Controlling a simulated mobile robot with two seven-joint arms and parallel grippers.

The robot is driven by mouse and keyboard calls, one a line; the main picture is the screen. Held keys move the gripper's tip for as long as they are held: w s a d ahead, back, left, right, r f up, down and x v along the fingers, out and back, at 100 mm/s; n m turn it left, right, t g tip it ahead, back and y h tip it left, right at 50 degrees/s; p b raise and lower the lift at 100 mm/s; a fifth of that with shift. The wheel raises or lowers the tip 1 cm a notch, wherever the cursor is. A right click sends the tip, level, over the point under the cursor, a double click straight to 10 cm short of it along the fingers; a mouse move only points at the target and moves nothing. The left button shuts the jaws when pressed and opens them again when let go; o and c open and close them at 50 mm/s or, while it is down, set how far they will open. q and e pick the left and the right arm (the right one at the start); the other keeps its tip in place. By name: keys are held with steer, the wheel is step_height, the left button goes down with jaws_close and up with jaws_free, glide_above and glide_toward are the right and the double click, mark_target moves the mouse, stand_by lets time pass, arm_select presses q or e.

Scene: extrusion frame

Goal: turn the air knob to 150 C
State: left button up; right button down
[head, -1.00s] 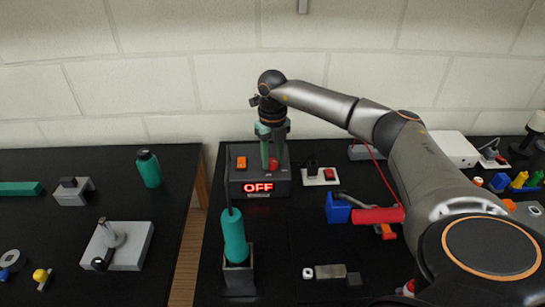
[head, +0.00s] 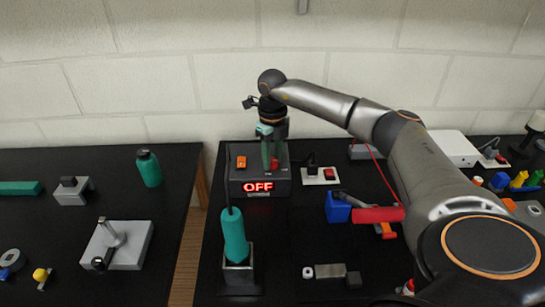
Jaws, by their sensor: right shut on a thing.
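The dark control box (head: 235,190) stands at the back of the right table. Its red lit display (head: 258,187) reads OFF. An orange switch (head: 241,162) sits on the box's top left. A red knob (head: 275,163), apparently the air knob, shows at the top right, partly hidden by the fingers. My right gripper (head: 270,163) points down over the box, its green fingers shut on this knob. Any scale marks on the knob are too small to read or hidden. My left gripper is not in view.
A teal hot-air handpiece (head: 234,235) stands in a metal holder in front of the box, its cable rising to the left. A gap separates the two tables.

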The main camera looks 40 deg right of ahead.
mark_target(272, 160)
steer(key=c, duration=0.5)
jaws_free()
steer(key=shift+r, duration=0.15)
step_height(272, 160, up, 12)
steer(key=b, duration=0.1)
steer(key=shift+r, duration=0.15)
